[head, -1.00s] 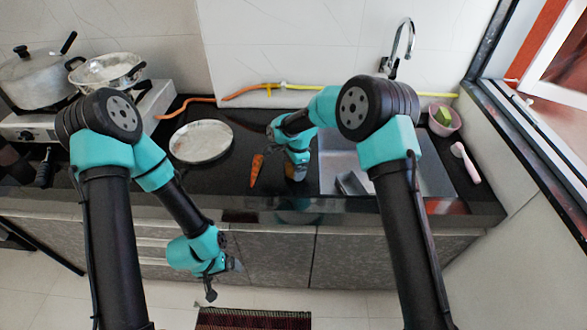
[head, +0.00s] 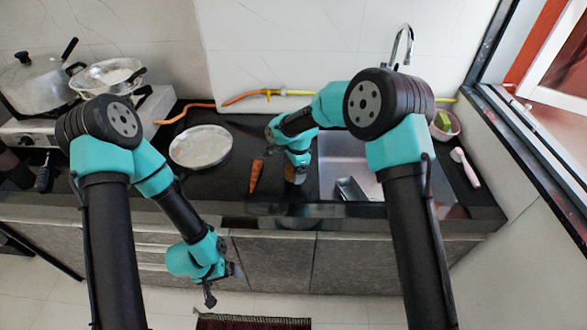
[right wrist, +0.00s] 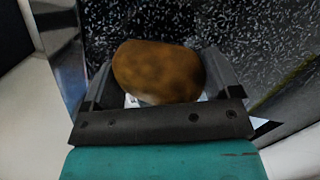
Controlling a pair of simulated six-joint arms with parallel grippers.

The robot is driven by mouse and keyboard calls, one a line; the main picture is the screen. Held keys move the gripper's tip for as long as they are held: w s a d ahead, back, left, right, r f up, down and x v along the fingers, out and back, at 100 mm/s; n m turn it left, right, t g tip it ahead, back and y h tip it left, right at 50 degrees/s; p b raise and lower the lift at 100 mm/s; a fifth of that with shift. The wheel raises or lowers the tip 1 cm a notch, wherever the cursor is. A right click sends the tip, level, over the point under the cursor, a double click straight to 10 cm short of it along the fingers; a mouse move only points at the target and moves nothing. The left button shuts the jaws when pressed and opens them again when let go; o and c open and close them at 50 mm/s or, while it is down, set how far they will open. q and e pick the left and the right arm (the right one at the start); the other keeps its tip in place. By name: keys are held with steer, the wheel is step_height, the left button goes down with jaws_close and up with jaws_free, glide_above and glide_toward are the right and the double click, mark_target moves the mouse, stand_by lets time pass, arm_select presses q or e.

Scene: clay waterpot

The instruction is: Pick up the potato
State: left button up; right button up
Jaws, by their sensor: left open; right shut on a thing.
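The brown potato (right wrist: 158,72) is between the fingers of my right gripper (right wrist: 165,88) in the right wrist view, and the gripper is shut on it. In the head view my right gripper (head: 294,176) is over the black counter between the carrot and the sink, and a bit of the potato shows low at its fingers. I cannot tell there whether the potato still touches the counter. My left gripper (head: 209,292) is open and empty, hanging in front of the cabinets, well away from the potato.
An orange carrot (head: 256,177) lies just left of my right gripper. A round pale plate (head: 201,147) lies further left. The sink (head: 345,160) is to the right. A pink bowl (head: 445,125) and a pink-handled brush (head: 467,167) are at the far right. Pots stand on the stove.

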steer(key=s, duration=0.4)
steer(key=s+r, duration=0.1)
steer(key=s, duration=0.9)
steer(key=shift+r, duration=0.2)
steer(key=shift+w, duration=0.1)
